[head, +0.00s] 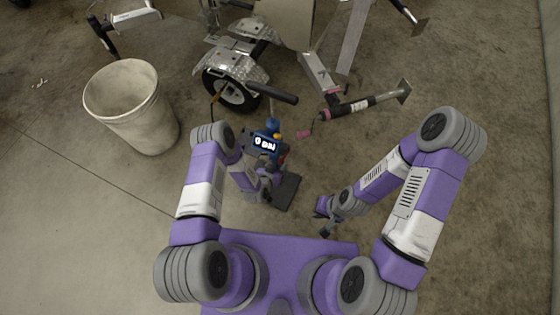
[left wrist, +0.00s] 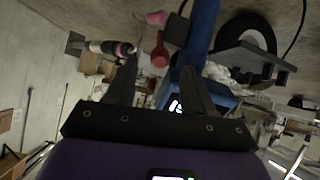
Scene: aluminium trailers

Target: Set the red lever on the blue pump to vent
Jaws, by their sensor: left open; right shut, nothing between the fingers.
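The blue pump (head: 272,125) stands in front of me near the trailer wheel, with a display on its front that seems to read 0 bar. In the left wrist view, its blue body (left wrist: 203,30) rises beyond the fingers. The red lever (left wrist: 160,56) has a rounded end and shows between and just beyond my left fingertips. My left gripper (left wrist: 159,68) is open, pointing at the pump, with a gap around the lever; I see no clear contact. In the head view my left wrist hides part of the pump. My right gripper (head: 325,224) is shut and empty, apart from the pump.
A whitish bin (head: 130,105) stands to the left of my left arm. The trailer wheel (head: 231,92) and a black-and-pink drawbar part (head: 345,108) lie beyond the pump. A small pink object (head: 304,134) is just right of the pump. Bare floor lies at right.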

